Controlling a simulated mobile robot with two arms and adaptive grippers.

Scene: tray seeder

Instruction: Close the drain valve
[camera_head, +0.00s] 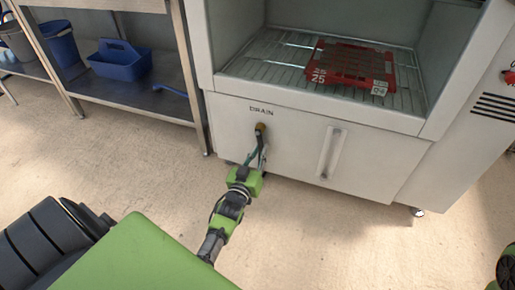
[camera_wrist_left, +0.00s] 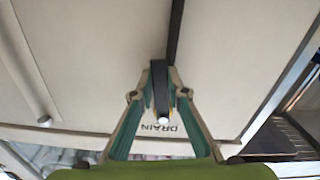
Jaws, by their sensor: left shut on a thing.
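The drain valve (camera_head: 260,127) is a small brass-coloured fitting just under the DRAIN label (camera_head: 261,111) on the cabinet's white front panel. My left gripper (camera_head: 258,152) reaches up to it from below. In the left wrist view the fingers of my left gripper (camera_wrist_left: 160,88) are shut on the dark valve handle (camera_wrist_left: 160,78), one on each side. A pale tip of the valve shows next to the DRAIN lettering there. In the head view the fingers hide most of the handle, so its angle is hard to tell. My right gripper is not in view.
A clear vertical sight tube (camera_head: 331,152) is on the panel right of the valve. A red tray (camera_head: 322,75) sits on the wire rack above. A metal shelf (camera_head: 140,98) with a blue caddy (camera_head: 120,62) stands at the left. The floor in front is clear.

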